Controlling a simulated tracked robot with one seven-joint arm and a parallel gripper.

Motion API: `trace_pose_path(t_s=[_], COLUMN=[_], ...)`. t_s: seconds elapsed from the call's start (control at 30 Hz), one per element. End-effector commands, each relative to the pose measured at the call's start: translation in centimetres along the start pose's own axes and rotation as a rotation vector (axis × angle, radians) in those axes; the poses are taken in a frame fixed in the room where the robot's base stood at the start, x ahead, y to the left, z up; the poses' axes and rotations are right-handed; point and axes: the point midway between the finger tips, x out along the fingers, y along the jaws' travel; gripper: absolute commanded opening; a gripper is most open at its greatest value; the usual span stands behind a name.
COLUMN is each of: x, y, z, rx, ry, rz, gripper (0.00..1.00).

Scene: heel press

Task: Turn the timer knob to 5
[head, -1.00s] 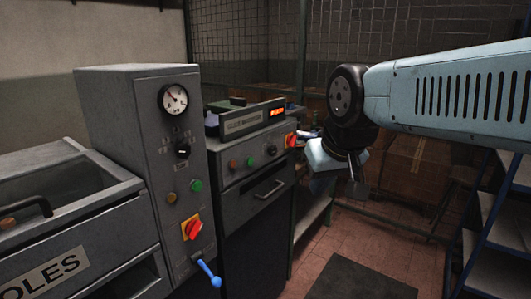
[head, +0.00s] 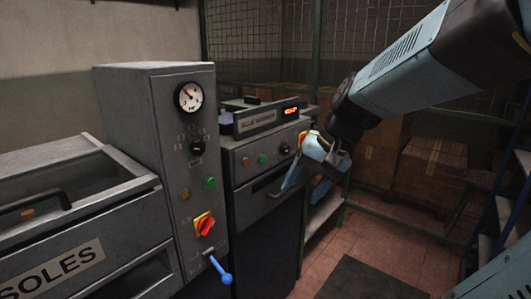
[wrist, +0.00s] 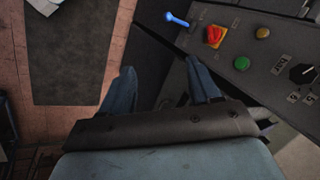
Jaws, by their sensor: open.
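The timer knob (head: 196,146) is a black dial on the front panel of the grey press (head: 125,90), below a round white gauge. Number marks arc over it, too small to read in the head view. In the wrist view the knob (wrist: 303,73) is at the right edge, partly cut off, with a 5 and a 6 beside it; its exact setting is unclear. My gripper (head: 303,184) is open and empty, to the right of the panel and apart from it. Its two blue fingers (wrist: 161,84) also show in the wrist view, with nothing between them.
A second grey machine (head: 262,190) stands behind my gripper. The tiled floor at the lower right is open, with a dark mat.

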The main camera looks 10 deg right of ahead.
Motion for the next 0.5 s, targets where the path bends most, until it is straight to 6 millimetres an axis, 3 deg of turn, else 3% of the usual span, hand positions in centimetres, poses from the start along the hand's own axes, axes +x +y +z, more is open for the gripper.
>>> trace_pose_path(t_s=[0.27,0.5], x=[2.4,3.8], y=[-1.4,-1.6], z=[-4.8,-10.4], rx=[0.265,0.486], ry=[-0.136,-0.198], rz=[-0.245,-0.479], gripper=[0.66,0.66])
